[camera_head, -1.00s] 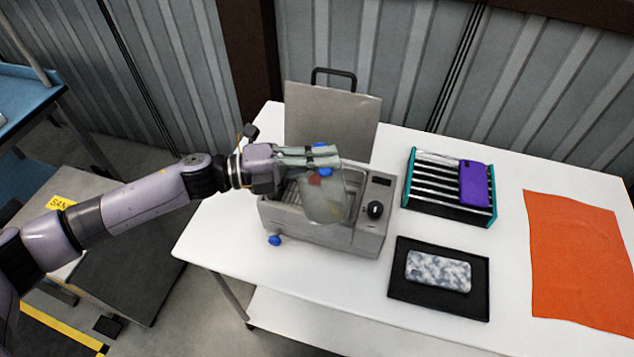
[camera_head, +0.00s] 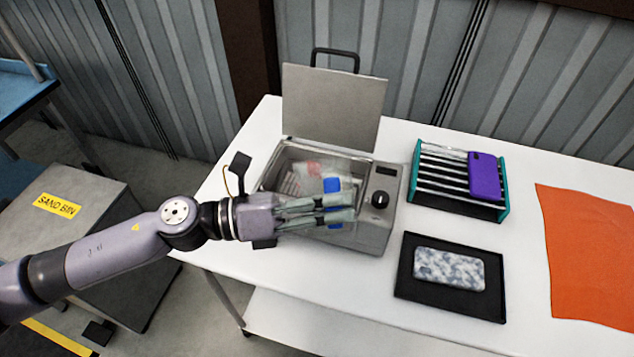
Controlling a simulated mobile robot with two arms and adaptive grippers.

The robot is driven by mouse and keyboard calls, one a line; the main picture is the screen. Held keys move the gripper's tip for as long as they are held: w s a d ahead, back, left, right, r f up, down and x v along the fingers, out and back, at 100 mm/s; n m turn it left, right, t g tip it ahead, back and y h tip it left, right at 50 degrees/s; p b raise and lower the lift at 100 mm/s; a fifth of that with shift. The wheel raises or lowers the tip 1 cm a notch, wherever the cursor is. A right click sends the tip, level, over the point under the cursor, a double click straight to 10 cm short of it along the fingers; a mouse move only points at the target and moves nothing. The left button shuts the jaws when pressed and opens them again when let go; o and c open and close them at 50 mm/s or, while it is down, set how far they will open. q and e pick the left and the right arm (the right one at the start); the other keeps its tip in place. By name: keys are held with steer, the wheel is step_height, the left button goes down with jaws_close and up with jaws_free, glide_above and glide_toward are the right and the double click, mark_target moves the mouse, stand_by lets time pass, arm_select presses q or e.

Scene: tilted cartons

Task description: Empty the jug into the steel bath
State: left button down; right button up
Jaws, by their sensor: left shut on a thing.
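The steel bath (camera_head: 372,233) stands on the white table with its lid (camera_head: 333,108) raised at the back. A clear jug (camera_head: 312,176) with a pinkish-red patch is at the bath's opening, and it looks tipped over. My left gripper (camera_head: 345,205) reaches in from the left over the bath's front edge and is shut on the jug. Blue parts show at its fingers. The jug's outline is faint against the basin, so I cannot tell its contents or whether it touches the bath. My right gripper is not in view.
A teal-ended rack (camera_head: 505,187) holds a purple phone (camera_head: 485,175). A black tray (camera_head: 408,285) bears a grey-white patterned phone (camera_head: 449,269). An orange cloth (camera_head: 592,255) lies at the right. A grey sand bin (camera_head: 100,190) stands left of the table (camera_head: 340,290).

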arm_select(q)
steer(key=s+f+m+b, duration=0.5)
steer(key=s+m, duration=0.1)
steer(key=m, duration=0.2)
steer(key=shift+d+f+m+b, duration=0.35)
steer(key=shift+d+m+b, duration=0.05)
stand_by(0.6)
